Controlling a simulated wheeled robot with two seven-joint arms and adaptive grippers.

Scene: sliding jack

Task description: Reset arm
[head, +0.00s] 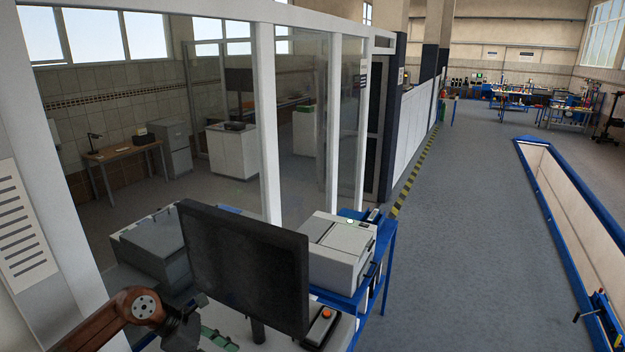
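My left arm comes in at the bottom left, with a brown link and a dark gripper (200,326) at its end. The gripper is beside the lower left of a black monitor (243,262), over the workbench. Greenish parts show near its tip, but the fingers are small and partly cut off, so I cannot tell whether they are open or shut. I see nothing clearly held. My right arm and gripper are out of view. A blue device (606,318) with a dark handle stands at the lower right, by the blue-edged pit (560,215).
A white machine (341,252) stands on a blue-framed bench right of the monitor. A small box with an orange button (322,325) is in front of it. A glass partition with white posts (267,120) rises behind. The grey floor (450,250) between bench and pit is clear.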

